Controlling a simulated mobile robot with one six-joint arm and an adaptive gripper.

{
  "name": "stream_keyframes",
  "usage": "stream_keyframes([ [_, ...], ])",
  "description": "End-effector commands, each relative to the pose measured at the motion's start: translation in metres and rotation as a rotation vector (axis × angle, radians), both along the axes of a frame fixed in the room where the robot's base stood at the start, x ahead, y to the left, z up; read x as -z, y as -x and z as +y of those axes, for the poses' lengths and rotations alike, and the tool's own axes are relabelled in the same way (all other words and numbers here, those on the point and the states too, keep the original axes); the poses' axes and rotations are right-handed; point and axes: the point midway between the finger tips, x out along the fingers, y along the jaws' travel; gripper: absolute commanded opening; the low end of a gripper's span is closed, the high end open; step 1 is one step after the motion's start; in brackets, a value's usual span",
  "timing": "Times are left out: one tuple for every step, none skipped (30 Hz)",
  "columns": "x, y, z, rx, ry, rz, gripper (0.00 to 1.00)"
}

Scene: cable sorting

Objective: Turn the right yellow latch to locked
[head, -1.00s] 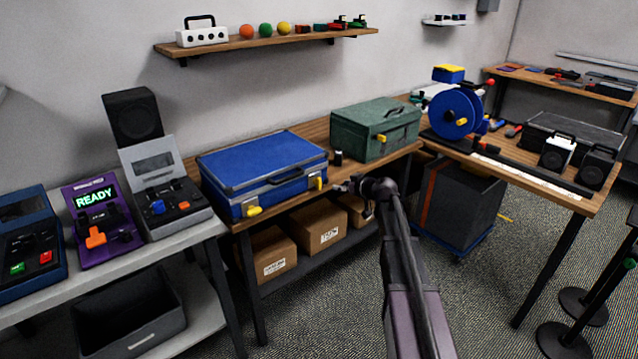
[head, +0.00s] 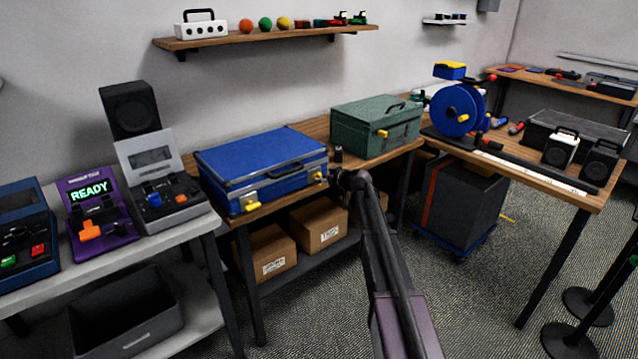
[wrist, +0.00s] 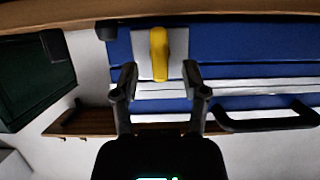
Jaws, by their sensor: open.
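The blue case (head: 265,160) lies closed on the wooden bench, with a yellow latch at each end of its front. The right yellow latch (head: 318,176) shows beside my gripper in the head view. In the wrist view this latch (wrist: 159,54) stands lengthwise up and down the picture on a pale plate. My gripper (wrist: 160,85) is open and empty, its fingertips apart on either side of the latch's line and just short of it. Contact cannot be seen. The left yellow latch (head: 252,205) lies more sideways. My gripper (head: 338,178) is partly hidden by my arm in the head view.
The case's dark handle (wrist: 268,118) sticks out to one side of my gripper in the wrist view. A green case (head: 376,125) stands right of the blue one, with a small dark object (head: 338,154) between them. Cardboard boxes (head: 318,225) sit on the shelf below.

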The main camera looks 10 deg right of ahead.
Motion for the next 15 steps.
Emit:
stream_keyframes([
  [0.005,-0.008,0.004,-0.001,0.000,0.000,0.57],
  [0.006,-0.010,0.005,-0.001,0.000,0.000,0.57],
  [0.007,-0.013,0.007,-0.002,-0.001,0.000,0.57],
  [0.008,-0.015,0.008,-0.002,-0.001,0.000,0.57],
  [0.009,-0.017,0.009,-0.002,-0.001,0.000,0.57],
  [0.010,-0.019,0.010,-0.001,0.000,0.000,0.57],
  [0.010,-0.020,0.011,-0.001,0.000,0.000,0.57],
  [0.011,-0.021,0.012,-0.001,0.000,0.000,0.57],
  [0.011,-0.022,0.012,-0.001,0.000,0.000,0.57],
  [0.011,-0.023,0.013,-0.001,0.000,0.000,0.57],
  [0.011,-0.023,0.013,-0.001,0.000,0.000,0.57],
  [0.011,-0.023,0.013,0.000,0.000,0.000,0.57],
  [0.011,-0.023,0.014,0.000,0.000,0.000,0.57],
  [0.011,-0.023,0.014,0.000,0.000,0.000,0.57],
  [0.011,-0.023,0.014,0.000,0.000,0.000,0.57],
])
